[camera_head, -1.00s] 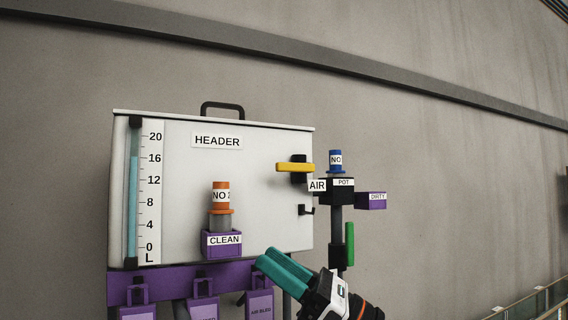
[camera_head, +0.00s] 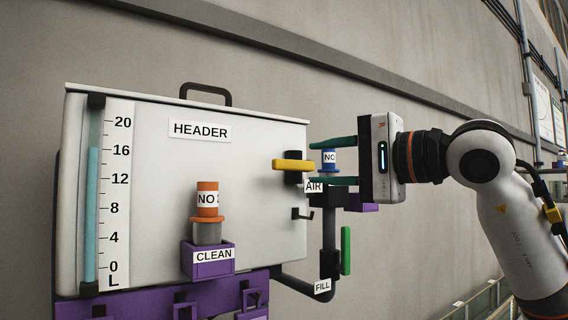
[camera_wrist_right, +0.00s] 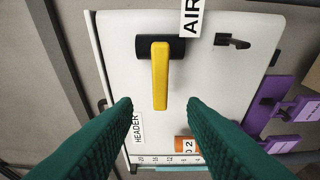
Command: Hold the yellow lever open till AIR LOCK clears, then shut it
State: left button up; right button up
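The yellow lever (camera_head: 293,165) lies level on its black mount (camera_head: 293,176) at the right of the white HEADER tank (camera_head: 225,140). In the right wrist view the lever (camera_wrist_right: 160,75) stands ahead, its free end near the gap between my fingertips. My right gripper (camera_head: 312,163) is open, one finger above and one below lever height, just right of the lever; no grip shows. It also shows in the wrist view (camera_wrist_right: 158,104). An AIR label (camera_head: 314,187) is partly covered; I see no readable AIR LOCK sign. My left gripper is out of view.
The level gauge (camera_head: 92,200) reads about 16. An orange-capped part (camera_head: 207,198) stands in the purple CLEAN holder (camera_head: 210,262). A blue-capped part (camera_head: 329,157) is behind my right fingers. A green handle (camera_head: 346,250) and a small black hook (camera_head: 302,214) are below.

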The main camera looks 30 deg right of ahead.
aim_at(289, 165)
jog(key=p+x, duration=0.1)
jog(key=x, duration=0.4)
jog(key=shift+w, duration=0.1)
jog(key=shift+w+a, duration=0.2)
jog(key=shift+w, duration=0.15)
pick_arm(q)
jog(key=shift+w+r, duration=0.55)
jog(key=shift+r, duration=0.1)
pick_arm(e)
jog(key=shift+w, duration=0.1)
jog(key=shift+w+a, duration=0.15)
jog(key=shift+w, duration=0.05)
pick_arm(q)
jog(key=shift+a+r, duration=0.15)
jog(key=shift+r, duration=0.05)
pick_arm(e)
jog(key=shift+w+a, duration=0.25)
jog(key=shift+w, duration=0.2)
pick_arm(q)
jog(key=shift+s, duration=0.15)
pick_arm(e)
jog(key=shift+s, duration=0.1)
grip_shut()
